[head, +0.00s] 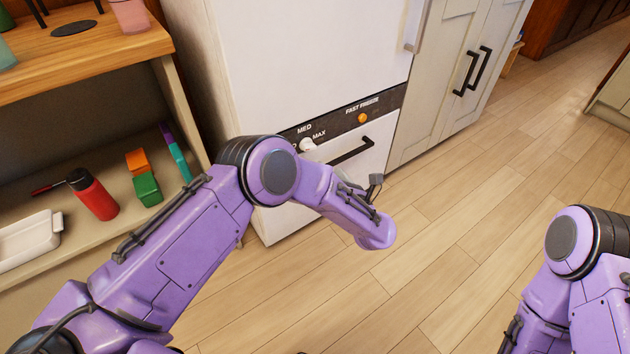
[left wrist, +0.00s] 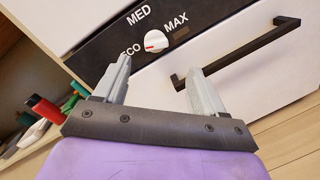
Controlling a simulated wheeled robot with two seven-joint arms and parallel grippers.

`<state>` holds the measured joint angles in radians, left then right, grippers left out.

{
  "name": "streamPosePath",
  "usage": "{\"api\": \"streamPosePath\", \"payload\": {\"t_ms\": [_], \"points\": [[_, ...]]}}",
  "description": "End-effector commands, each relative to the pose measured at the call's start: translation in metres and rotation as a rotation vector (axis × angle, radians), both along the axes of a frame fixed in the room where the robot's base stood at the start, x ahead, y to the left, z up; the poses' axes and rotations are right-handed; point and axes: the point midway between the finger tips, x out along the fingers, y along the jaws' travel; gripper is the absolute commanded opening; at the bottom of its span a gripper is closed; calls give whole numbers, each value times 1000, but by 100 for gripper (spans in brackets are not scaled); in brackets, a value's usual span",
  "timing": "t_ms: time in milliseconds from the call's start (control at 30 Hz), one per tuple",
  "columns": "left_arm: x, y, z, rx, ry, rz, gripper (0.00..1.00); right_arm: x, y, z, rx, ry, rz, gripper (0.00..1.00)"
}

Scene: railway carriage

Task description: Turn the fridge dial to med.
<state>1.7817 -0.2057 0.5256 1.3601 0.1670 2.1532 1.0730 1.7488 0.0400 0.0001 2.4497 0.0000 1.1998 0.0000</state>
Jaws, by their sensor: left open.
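The white fridge (head: 300,60) has a dark control strip with a round white dial (head: 307,144). In the left wrist view the dial (left wrist: 155,41) sits among the labels ECO, MED and MAX. A small red mark shows on its left side, towards ECO. My left gripper (left wrist: 157,66) is open and empty, its fingertips just below the dial in that view and apart from it. In the head view my left arm passes in front of the fridge's lower front, and the gripper itself is hidden. My right arm shows at the right edge, without its gripper.
A black handle (head: 352,150) juts out from the panel below the strip. An orange FAST FREEZE button (head: 362,118) is right of the dial. Left, a shelf holds a red bottle (head: 93,194), a white tray (head: 30,240) and coloured blocks. The wooden floor on the right is clear.

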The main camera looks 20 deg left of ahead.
Motion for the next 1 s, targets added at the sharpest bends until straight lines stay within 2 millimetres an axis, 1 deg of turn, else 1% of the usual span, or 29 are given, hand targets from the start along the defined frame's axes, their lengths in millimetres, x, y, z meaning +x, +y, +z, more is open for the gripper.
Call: {"api": "streamPosePath", "payload": {"t_ms": [33,100,167,267,367,500,600,700,833,1000], "points": [[4,-6,-12,-89,-96,54,70,0,0,-26,0,0,0,43],[6,-11,-6,-182,-195,110,70,0,0,-33,-1,-1,0,43],[7,-13,-2,-227,-242,138,70,0,0,-35,-1,-1,0,43],[13,-6,3,-249,-266,155,70,0,0,-34,-1,-1,0,43],[24,10,3,-248,-265,155,70,1,0,-37,0,-2,0,43],[45,36,2,-245,-263,152,70,0,0,-44,0,-1,0,43],[57,51,2,-244,-262,151,70,0,0,-48,0,-1,0,43],[66,62,3,-244,-260,149,70,0,0,-50,-1,-1,0,43],[71,68,4,-242,-260,147,70,0,0,-51,-1,-1,0,43],[72,69,4,-242,-259,147,70,0,0,-51,-1,-1,0,43]]}}
